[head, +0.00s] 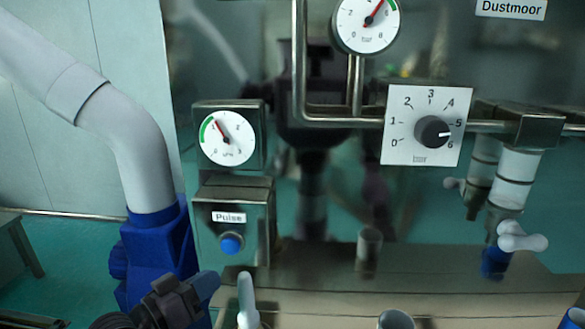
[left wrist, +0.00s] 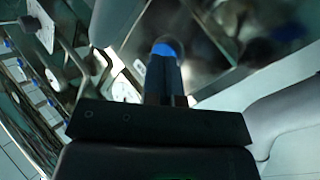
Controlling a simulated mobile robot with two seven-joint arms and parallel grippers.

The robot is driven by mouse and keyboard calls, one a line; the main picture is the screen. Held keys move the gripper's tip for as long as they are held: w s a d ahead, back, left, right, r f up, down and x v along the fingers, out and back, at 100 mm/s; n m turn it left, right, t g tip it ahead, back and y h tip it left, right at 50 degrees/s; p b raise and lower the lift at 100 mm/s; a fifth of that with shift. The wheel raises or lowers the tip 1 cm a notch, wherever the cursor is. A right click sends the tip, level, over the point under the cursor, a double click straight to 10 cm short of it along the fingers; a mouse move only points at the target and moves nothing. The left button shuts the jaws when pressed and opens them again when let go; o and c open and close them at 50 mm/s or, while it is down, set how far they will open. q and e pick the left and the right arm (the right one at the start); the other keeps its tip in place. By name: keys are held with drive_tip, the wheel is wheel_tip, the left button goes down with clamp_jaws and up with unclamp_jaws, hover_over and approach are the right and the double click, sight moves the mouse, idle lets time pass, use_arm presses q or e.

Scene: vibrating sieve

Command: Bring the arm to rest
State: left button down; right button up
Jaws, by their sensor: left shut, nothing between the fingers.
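My left gripper (head: 204,286) is low at the left of the head view, with a dark body and blue fingertips. It also shows in the left wrist view (left wrist: 165,60), where its fingers lie together with nothing between them. In the head view it is below and left of the Pulse button (head: 231,244) and just left of a white lever handle (head: 247,300). I cannot tell whether it touches anything. My right gripper is in neither view.
A steel panel carries a small gauge (head: 227,138), a larger gauge (head: 367,24) and a dial (head: 433,131) turned between 5 and 6. Steel pipes (head: 352,122) run across it. A white valve handle (head: 522,240) stands at the right. Green floor (head: 70,255) lies open at the left.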

use_arm(q)
drive_tip(key=s+a+f+y, duration=0.2)
drive_tip(key=a+f+y, duration=0.2)
drive_tip(key=f, duration=0.4)
drive_tip(key=s+a+f+y, duration=0.2)
drive_tip(key=a+f+y, duration=0.2)
drive_tip(key=f, duration=0.5)
drive_tip(key=s+a+f+n+g+y, duration=0.1)
drive_tip(key=s+a+f+g+y, duration=0.1)
drive_tip(key=s+f, duration=1)
drive_tip(key=shift+s+a+f+n+g+y, duration=0.15)
drive_tip(key=shift+s+a+n+g+y, duration=0.15)
drive_tip(key=shift+s+y, duration=0.7)
drive_tip(key=shift+s, duration=0.15)
